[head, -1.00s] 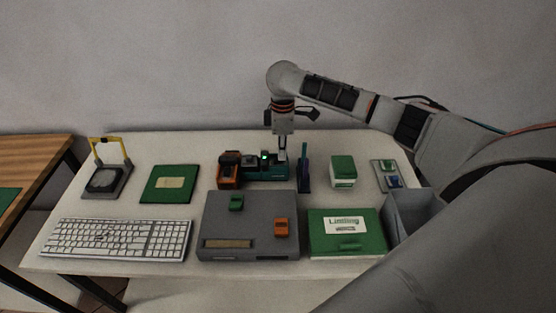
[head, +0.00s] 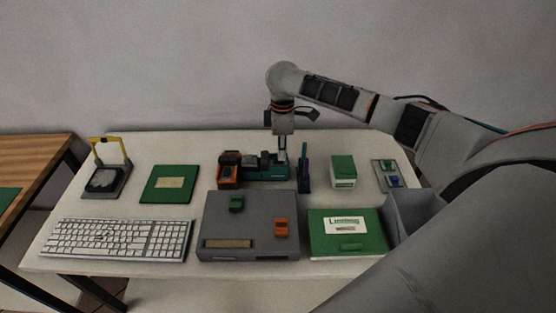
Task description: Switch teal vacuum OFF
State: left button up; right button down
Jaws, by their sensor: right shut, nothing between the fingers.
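The teal vacuum (head: 267,174) is a low teal unit at the back middle of the white table, next to an orange and black part (head: 229,171). No green light shows on it now. My right gripper (head: 282,158) points straight down at the right part of the teal unit, shut and empty. Its fingertips are at or just above the unit's top; I cannot tell whether they touch. The switch itself is too small to make out. My left gripper is not in view.
A dark blue upright item (head: 304,175) stands close to the right of the gripper. A grey box (head: 248,226) lies in front, with a green book (head: 346,232) and a keyboard (head: 118,239) beside it. A grey bin (head: 410,212) stands at right.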

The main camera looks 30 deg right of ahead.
jog(key=shift+r, duration=3.1)
jog(key=shift+s, duration=0.1)
